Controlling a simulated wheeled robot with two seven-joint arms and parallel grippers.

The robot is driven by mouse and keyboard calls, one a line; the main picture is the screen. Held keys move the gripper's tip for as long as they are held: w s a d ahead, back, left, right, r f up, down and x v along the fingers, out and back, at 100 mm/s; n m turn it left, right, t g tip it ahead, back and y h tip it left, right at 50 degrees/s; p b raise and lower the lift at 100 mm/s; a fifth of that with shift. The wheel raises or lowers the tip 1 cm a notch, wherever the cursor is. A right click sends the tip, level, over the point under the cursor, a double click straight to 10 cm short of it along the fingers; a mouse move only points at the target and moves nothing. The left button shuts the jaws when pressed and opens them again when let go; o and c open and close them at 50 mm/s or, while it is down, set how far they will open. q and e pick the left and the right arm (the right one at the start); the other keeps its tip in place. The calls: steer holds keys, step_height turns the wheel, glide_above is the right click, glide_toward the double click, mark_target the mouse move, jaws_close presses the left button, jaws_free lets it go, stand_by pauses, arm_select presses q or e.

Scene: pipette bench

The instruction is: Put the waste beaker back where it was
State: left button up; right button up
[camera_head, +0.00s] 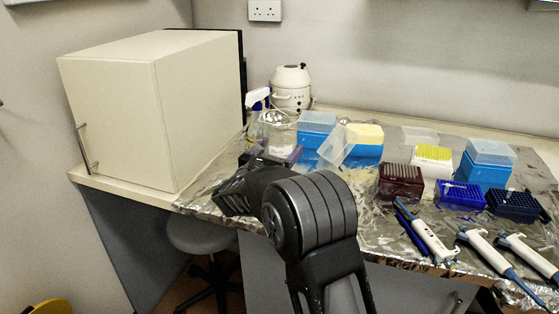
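The clear waste beaker (279,124) stands at the back left of the foil-covered bench, beside a spray bottle. My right arm comes up from the bottom, right of the middle, and bends left. Its gripper (274,153) is at the beaker's lower front side and hides the beaker's base. I cannot tell whether the fingers touch the beaker or how far they are apart. My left gripper is not in view.
A cream cabinet (150,110) stands to the left. A spray bottle (257,99) and a white lidded vessel (291,90) are behind the beaker. Blue tip boxes (317,130), tube racks (401,183) and pipettes (427,235) crowd the bench to the right.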

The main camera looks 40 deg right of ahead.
step_height(320, 180, down, 4)
steer(key=shift+r, duration=0.25)
steer(key=shift+f, duration=0.15)
steer(key=o, duration=1.5)
steer(key=shift+c, duration=0.2)
steer(key=shift+a, duration=0.1)
steer(key=b+v, duration=0.2)
steer(key=v, duration=1)
